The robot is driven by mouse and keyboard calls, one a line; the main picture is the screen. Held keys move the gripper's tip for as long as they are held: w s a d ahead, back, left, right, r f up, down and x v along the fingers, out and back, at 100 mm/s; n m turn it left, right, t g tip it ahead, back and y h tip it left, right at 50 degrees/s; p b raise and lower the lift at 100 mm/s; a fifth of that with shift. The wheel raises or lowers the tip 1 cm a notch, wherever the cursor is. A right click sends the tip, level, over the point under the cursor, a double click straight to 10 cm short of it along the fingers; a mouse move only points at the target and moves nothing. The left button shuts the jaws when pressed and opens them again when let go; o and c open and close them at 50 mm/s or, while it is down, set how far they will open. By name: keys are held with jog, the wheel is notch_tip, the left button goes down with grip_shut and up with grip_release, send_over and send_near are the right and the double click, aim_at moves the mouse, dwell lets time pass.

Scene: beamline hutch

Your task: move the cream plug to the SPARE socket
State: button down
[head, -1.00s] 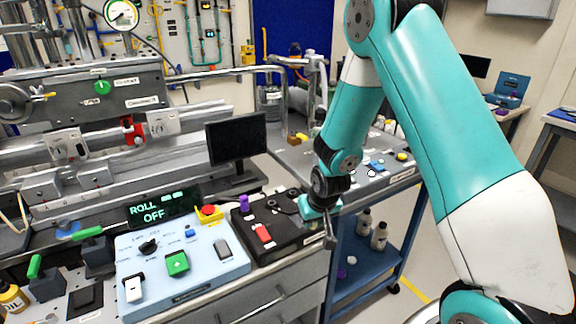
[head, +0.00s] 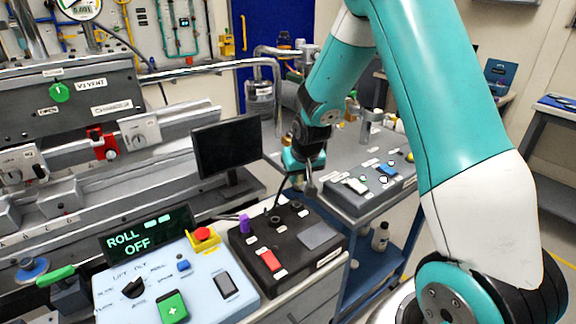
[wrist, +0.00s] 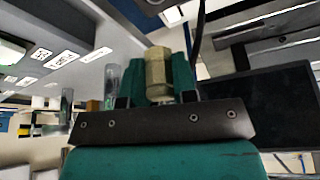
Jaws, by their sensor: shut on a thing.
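My gripper (head: 303,181) hangs above the back right of the black socket box (head: 322,238) in the head view, clear of its top. In the wrist view my gripper (wrist: 158,84) is shut on the cream plug (wrist: 157,72), which sits between its teal fingers. A dark cable (wrist: 198,32) shows beside the plug. I cannot make out the plug in the head view. The box bears a purple plug (head: 244,223), a round dark socket (head: 275,220) and another socket (head: 296,206) further right. Their labels are too small to read, so I cannot tell which is SPARE.
A light blue control panel (head: 205,297) with a red button (head: 203,234) stands left of the box. A dark monitor (head: 228,147) is behind it. A grey cart (head: 283,150) with a switch box (head: 372,203) is at the right.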

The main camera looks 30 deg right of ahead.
aim_at(296, 202)
jog(key=shift+w+f, duration=0.15)
jog(key=shift+w, duration=0.1)
jog(key=shift+f+b, duration=2.75)
jog(key=shift+f, duration=0.5)
jog(key=shift+f+b, duration=0.3)
jog(key=shift+f, duration=0.25)
jog(key=c, duration=0.8)
grip_release()
jog(key=shift+s, duration=0.1)
jog(key=shift+r, duration=0.1)
jog(key=v, duration=1.7)
jog(key=s+a+r+n+g+y+p, duration=0.1)
jog(key=s+a+r+n, duration=0.1)
jog(key=s+a, duration=0.5)
jog(key=s+a+r+n+g+y+p, duration=0.1)
jog(key=s+a+r+n+y, duration=0.1)
jog(key=s+a+n, duration=0.3)
jog(key=s+a+r+n+g+y+p, duration=0.1)
jog(key=s+a+r+n+g+y, duration=0.1)
jog(key=s+a, duration=0.8)
jog(key=shift+a+n+p, duration=0.2)
jog(key=shift+n+p, duration=0.1)
jog(key=shift+n, duration=0.4)
